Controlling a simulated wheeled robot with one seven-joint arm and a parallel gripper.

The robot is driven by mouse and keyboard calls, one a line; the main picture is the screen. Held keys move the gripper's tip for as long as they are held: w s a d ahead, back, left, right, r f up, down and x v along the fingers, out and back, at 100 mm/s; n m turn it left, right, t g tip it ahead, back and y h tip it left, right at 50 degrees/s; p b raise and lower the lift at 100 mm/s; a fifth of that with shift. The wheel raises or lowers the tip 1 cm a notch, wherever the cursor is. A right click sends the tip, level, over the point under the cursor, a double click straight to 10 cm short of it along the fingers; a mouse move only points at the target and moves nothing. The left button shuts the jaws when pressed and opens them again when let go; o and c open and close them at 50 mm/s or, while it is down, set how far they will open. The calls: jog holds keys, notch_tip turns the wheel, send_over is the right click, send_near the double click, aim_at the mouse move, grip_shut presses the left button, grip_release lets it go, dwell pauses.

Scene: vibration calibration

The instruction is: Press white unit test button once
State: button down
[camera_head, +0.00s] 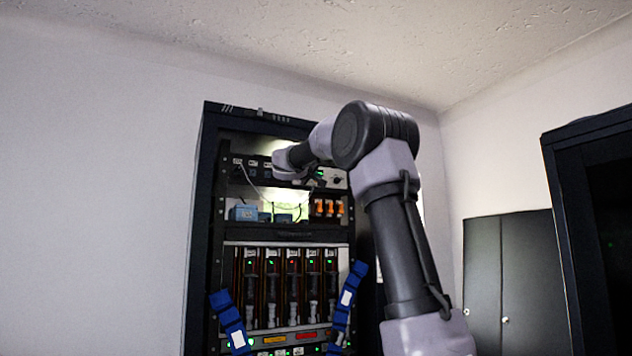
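My arm reaches from the lower right into the upper part of a dark equipment rack (196,200). The end of the arm, around my gripper (283,168), is in front of the rack's top panel (232,170). The fingers cannot be made out, so I cannot tell whether they are open or shut, or whether they touch the panel. A light panel section (335,178) with green lights and a round knob shows just right of my wrist. I cannot clearly pick out a white unit test button; my arm hides part of the panel.
Below are blue boxes (243,212), orange switches (328,208) and a row of vertical modules (292,285) with red and green lights. Blue strapped pieces (231,322) hang at the front. A dark cabinet (590,220) stands at right, with a low cupboard (500,270) behind.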

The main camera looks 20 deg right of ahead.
jog(key=shift+w, duration=0.4)
dwell(0.7)
jog(key=shift+s, duration=0.8)
jog(key=shift+s, duration=0.15)
jog(key=shift+s+d, duration=0.1)
jog(key=shift+s, duration=2.3)
